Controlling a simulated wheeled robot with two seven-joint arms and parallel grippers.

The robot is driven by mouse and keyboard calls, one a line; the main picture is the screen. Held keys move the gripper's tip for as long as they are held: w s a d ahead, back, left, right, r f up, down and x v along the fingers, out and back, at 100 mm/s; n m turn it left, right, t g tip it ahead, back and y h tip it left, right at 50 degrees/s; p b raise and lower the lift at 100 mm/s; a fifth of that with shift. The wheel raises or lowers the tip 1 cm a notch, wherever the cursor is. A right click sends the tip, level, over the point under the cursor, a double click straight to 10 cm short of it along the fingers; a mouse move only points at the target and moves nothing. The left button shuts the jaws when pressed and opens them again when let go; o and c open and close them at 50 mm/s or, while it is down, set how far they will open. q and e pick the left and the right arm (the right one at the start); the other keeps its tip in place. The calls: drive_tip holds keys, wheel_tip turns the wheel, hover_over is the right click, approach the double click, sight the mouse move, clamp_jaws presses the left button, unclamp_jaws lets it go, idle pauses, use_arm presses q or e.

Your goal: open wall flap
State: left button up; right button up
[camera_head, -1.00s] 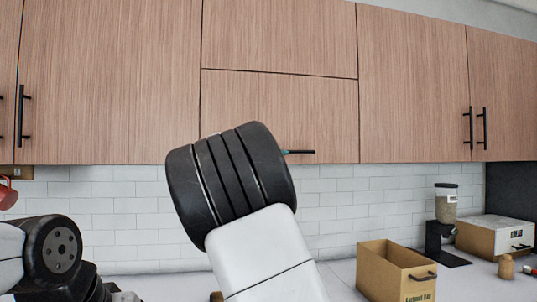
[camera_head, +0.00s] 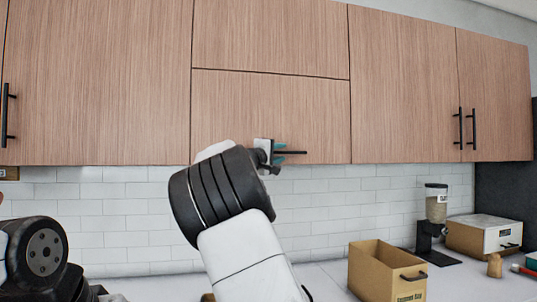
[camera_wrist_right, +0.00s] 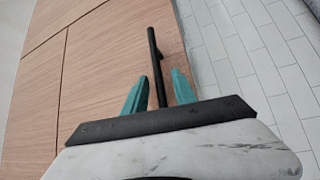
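The wall flap is the lower wood-grain panel (camera_head: 235,110) of the middle wall cabinet, and it is closed. Its black bar handle (camera_head: 292,152) runs level along the bottom edge. In the right wrist view the handle (camera_wrist_right: 155,65) reaches in between the two teal fingers of my right gripper (camera_wrist_right: 159,92). The gripper is open, with a gap visible on each side of the bar. In the head view my right gripper (camera_head: 278,153) is at the handle, partly hidden by my wrist. My left arm shows at the lower left, but its gripper is not visible.
Cabinets with black vertical handles flank the flap, at left (camera_head: 100,80) and right (camera_head: 405,85). On the counter below stand an open cardboard-coloured box (camera_head: 375,275), a grinder-like appliance (camera_head: 432,225) and a white-fronted box (camera_head: 485,236). White tiled wall lies under the cabinets.

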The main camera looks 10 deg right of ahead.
clamp_jaws()
idle(1.3)
